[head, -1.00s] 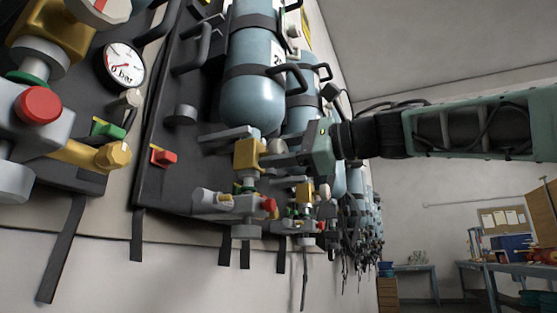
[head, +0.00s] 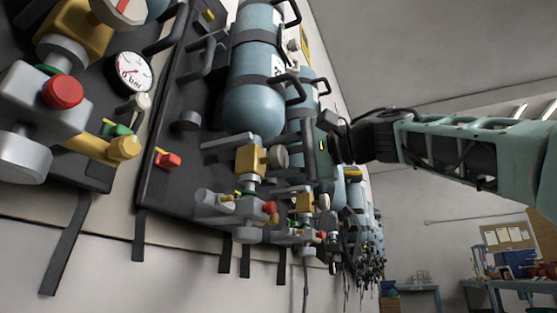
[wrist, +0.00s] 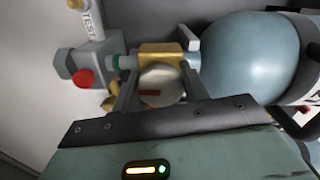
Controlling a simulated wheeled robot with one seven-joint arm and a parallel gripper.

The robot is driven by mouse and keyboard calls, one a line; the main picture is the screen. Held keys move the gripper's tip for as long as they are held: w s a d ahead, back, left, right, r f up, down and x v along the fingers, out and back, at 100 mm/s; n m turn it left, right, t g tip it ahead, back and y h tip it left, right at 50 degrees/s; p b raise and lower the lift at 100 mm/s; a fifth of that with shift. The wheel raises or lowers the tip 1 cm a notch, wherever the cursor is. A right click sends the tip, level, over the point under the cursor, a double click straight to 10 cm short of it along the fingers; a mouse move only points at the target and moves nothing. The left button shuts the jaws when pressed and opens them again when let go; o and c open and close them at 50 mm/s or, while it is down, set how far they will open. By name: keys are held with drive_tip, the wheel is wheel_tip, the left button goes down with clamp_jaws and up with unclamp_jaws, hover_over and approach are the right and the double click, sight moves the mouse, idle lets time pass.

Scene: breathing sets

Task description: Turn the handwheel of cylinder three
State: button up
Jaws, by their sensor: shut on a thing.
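A round grey handwheel (wrist: 162,84) with a red mark shows in the wrist view, on a gold valve block (wrist: 160,50) beside a blue cylinder (wrist: 245,55). My gripper (wrist: 160,88) has one finger on each side of this wheel and is shut on it. In the head view my gripper (head: 303,155) reaches left toward the nearer full cylinder (head: 256,105), its gold valve (head: 250,160) and grey handwheel (head: 278,156). Its fingertips are hard to make out there. The cylinder's label is partly hidden, and I cannot read its number now.
A pressure gauge (head: 133,72) and a large valve with a red knob (head: 62,91) stand close at the left. More cylinders and valves run along the wall at the right, close to my gripper. Workbenches (head: 500,284) stand far back right; the room between looks open.

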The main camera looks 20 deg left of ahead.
drive_tip(key=shift+n, duration=0.4)
drive_tip(key=o, duration=1)
drive_tip(key=shift+d, duration=0.1)
drive_tip(key=s+d+b, duration=0.1)
drive_tip(key=d+b, duration=0.5)
drive_tip(key=d, duration=1.1)
drive_tip(key=shift+s, duration=0.1)
